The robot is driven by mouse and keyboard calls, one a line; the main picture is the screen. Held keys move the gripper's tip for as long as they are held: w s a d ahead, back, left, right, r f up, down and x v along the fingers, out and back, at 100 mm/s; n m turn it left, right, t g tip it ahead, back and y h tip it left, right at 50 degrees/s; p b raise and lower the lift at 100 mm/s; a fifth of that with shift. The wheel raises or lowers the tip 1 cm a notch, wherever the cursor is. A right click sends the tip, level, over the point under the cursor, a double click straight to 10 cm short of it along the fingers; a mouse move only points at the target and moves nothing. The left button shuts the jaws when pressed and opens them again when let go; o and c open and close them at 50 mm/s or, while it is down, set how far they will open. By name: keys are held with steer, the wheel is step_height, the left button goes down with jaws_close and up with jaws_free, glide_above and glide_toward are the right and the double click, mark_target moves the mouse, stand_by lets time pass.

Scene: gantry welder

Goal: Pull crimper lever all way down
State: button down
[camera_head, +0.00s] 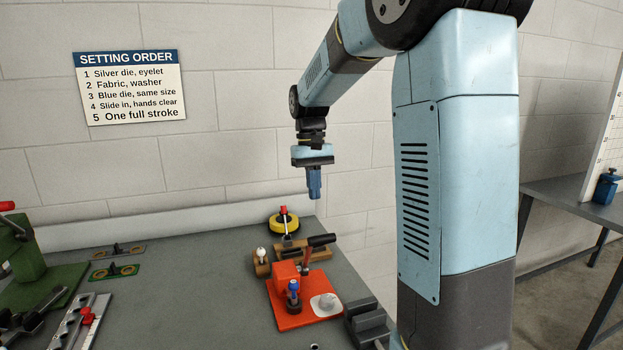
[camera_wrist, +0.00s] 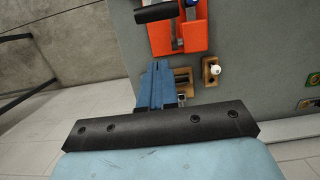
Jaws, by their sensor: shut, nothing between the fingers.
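The orange crimper (camera_head: 293,311) stands on the grey bench below my arm. Its lever (camera_head: 321,240) rises from the orange body and ends in a black handle, in a raised position. In the wrist view the orange crimper (camera_wrist: 184,40) is at the top, with the black handle (camera_wrist: 156,12) across it. My gripper (camera_head: 315,197) points down, shut and empty, in the air above and behind the crimper, apart from the lever. Its blue fingertips (camera_wrist: 158,66) show together in the wrist view.
A yellow roll (camera_head: 284,224), a wooden holder and a white-knobbed piece (camera_head: 262,262) sit behind the crimper. A green press (camera_head: 30,255) and metal rail stand left. A dark grey block (camera_head: 366,322) lies right of the crimper. The wall is close behind.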

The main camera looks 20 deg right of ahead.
steer(key=s+f, duration=0.4)
steer(key=f, duration=0.2)
steer(key=shift+s+f, duration=0.15)
steer(key=shift+f, duration=0.25)
steer(key=shift+a, duration=0.1)
